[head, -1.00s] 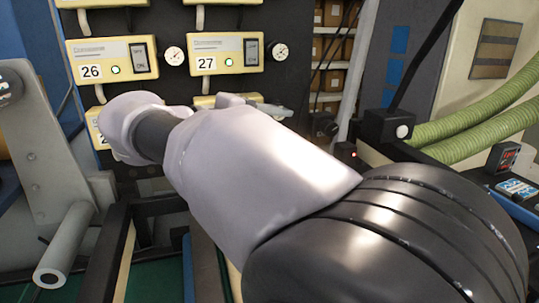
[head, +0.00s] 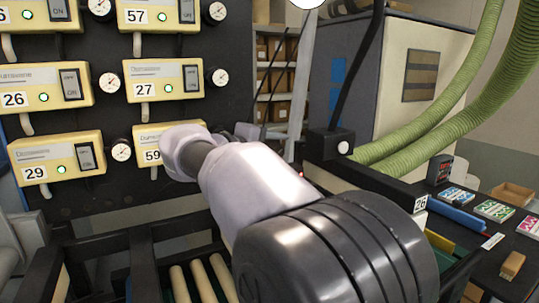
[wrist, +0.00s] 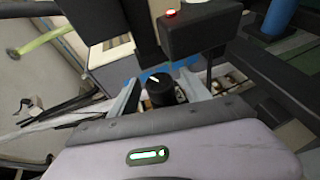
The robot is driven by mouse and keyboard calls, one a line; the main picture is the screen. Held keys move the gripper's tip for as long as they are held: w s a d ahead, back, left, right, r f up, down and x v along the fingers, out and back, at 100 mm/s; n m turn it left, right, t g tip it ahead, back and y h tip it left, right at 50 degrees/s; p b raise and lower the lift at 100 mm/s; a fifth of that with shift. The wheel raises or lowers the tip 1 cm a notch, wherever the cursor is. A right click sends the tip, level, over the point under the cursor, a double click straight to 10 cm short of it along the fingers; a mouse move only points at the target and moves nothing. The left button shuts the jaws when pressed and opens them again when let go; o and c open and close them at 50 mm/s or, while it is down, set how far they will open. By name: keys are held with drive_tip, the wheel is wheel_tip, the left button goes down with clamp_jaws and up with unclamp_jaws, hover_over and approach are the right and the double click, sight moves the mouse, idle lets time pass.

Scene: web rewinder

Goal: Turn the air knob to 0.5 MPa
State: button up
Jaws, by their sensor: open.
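A round black knob (wrist: 161,92) with a white pointer line on its face shows in the wrist view. My gripper (wrist: 158,97) is open, with one pale finger on each side of the knob. I cannot tell whether either finger touches it. No scale or pressure figure is legible around the knob. In the head view my own arm hides the knob and most of the gripper. Small round white gauges, such as the one beside unit 27 (head: 220,77), sit on the dark panel; their readings are too small to make out.
Yellow numbered units with switches and lamps, such as unit 26 (head: 45,88), cover the panel on the left. Green hoses (head: 425,135) hang at the right, above a bench with small boxes (head: 493,211). A black box with a red lamp (wrist: 200,27) is close by in the wrist view.

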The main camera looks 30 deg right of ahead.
drive_tip(key=shift+d, duration=0.1)
clamp_jaws()
drive_tip(key=shift+r+p, duration=0.1)
drive_tip(key=shift+p, duration=0.35)
drive_tip(key=shift+r+y+p, duration=0.2)
drive_tip(key=shift+y+p, duration=0.4)
drive_tip(key=shift+p, duration=0.45)
drive_tip(key=y+p, duration=0.1)
drive_tip(key=p, duration=0.1)
drive_tip(key=shift+r+m+g+p, duration=0.1)
drive_tip(key=shift+m+g+p, duration=0.2)
drive_tip(key=m+y+p, duration=0.1)
drive_tip(key=y+p, duration=0.2)
drive_tip(key=p, duration=0.2)
drive_tip(key=shift+g+y+p, duration=0.3)
drive_tip(key=shift+p, duration=0.1)
drive_tip(key=shift+f+y+p, duration=0.35)
drive_tip(key=shift+y+p, duration=0.35)
drive_tip(key=shift+p, duration=0.35)
drive_tip(key=shift+f, duration=0.15)
